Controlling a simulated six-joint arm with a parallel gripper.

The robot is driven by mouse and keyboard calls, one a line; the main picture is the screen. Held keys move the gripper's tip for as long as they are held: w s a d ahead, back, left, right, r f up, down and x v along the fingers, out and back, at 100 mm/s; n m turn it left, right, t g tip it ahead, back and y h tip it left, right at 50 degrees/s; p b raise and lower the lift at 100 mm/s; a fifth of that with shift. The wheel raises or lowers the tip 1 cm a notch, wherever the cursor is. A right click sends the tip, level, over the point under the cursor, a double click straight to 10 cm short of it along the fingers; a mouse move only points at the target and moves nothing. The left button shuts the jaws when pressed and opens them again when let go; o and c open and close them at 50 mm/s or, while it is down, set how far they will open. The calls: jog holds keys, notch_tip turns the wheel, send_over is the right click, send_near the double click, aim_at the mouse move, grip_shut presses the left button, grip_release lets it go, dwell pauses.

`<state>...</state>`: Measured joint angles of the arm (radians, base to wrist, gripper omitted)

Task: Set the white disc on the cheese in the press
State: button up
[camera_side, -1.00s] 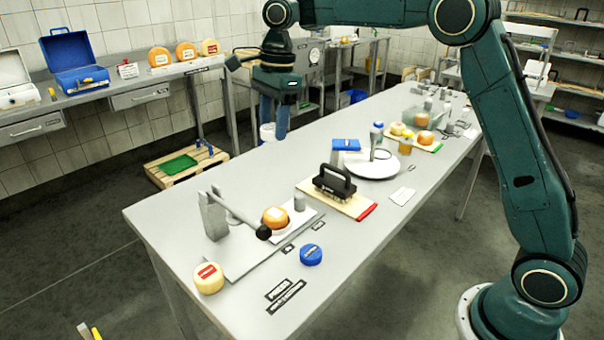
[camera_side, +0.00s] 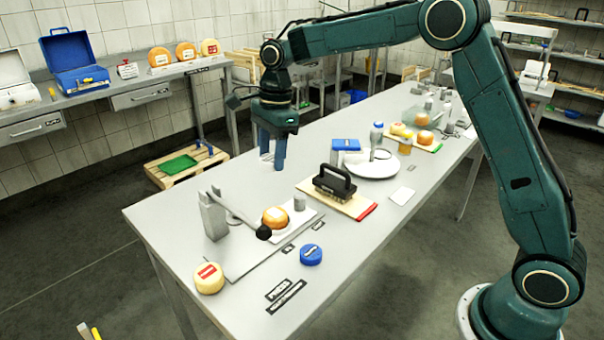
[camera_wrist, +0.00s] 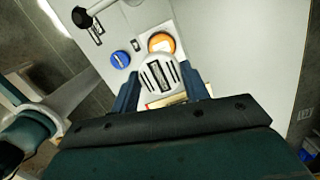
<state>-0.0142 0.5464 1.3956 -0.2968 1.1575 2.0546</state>
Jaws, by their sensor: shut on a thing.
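In the wrist view the white disc (camera_wrist: 172,77), with dark slots and a label on its face, sits between the two fingers of my gripper (camera_wrist: 160,86), which is shut on it. In the side view my gripper (camera_side: 272,165) points down near the table's far edge, behind the press; the disc cannot be made out there. The press (camera_side: 214,216) has a grey post and a lever ending in a black knob (camera_side: 263,232). The orange cheese (camera_side: 275,217) sits in it beside the lever. In the wrist view the disc overlaps the cheese's edge (camera_wrist: 160,41).
A blue round piece (camera_side: 311,254) and a pale cheese with a red label (camera_side: 209,278) stand in front of the press. A black-handled brush (camera_side: 334,183) on a board and a white round plate (camera_side: 372,168) lie to the right. A grey cylinder (camera_side: 299,202) stands behind the cheese.

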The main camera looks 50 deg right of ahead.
aim_at(274, 213)
jog(key=shift+f, duration=6.4)
jog(key=shift+f, duration=0.15)
jog(key=o, duration=1)
jog(key=r, duration=0.3)
jog(key=d+r, duration=0.1)
jog(key=r, duration=0.7)
jog(key=shift+s+d, duration=0.1)
jog(key=shift+d, duration=0.1)
jog(key=shift+r, duration=0.65)
jog(key=shift+s, duration=0.1)
